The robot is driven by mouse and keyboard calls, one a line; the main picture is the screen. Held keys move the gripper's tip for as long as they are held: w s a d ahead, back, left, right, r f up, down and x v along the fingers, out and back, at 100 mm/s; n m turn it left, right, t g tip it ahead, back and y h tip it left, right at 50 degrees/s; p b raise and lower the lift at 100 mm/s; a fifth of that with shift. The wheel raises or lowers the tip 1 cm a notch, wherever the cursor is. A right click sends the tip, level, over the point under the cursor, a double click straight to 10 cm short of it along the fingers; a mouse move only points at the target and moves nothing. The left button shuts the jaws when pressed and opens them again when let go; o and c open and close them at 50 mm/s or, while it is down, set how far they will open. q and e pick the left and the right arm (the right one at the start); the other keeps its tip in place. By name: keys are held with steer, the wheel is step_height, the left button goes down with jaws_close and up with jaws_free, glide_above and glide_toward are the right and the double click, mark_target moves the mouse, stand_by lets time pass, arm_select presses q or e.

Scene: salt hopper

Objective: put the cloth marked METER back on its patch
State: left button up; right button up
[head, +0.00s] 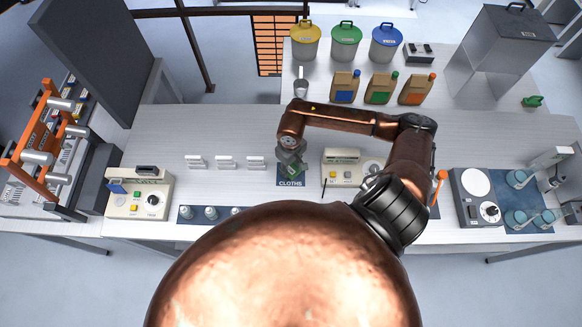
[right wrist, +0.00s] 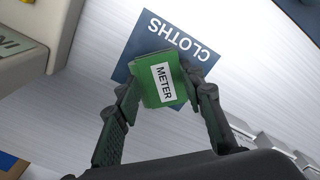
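The green folded cloth with a white METER label (right wrist: 164,82) is between the two fingers of my right gripper (right wrist: 165,92), which appear to press on its sides. In the head view the right gripper (head: 290,160) points down, with a bit of the green cloth (head: 294,174) showing at its tips. The dark blue patch lettered CLOTHS (right wrist: 183,37) is on the table just behind and under the cloth; its lettered edge also shows in the head view (head: 290,183). I cannot tell whether the cloth touches the patch. My left gripper is not in view.
A cream device (head: 344,170) stands close right of the patch. Several small white label stands (head: 225,162) are to its left. Bottles (head: 211,212) stand on a blue mat in front left. Pouches (head: 380,88) and lidded bins (head: 345,42) are at the back.

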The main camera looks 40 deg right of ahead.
mark_target(291, 170)
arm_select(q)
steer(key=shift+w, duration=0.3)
arm_select(e)
steer(key=o, duration=0.4)
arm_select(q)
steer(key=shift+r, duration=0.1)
arm_select(e)
steer(key=shift+r, duration=0.55)
arm_select(q)
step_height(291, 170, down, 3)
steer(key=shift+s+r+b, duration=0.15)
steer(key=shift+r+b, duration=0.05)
steer(key=shift+b, duration=1)
arm_select(e)
step_height(291, 170, up, 11)
steer(key=shift+r, duration=0.15)
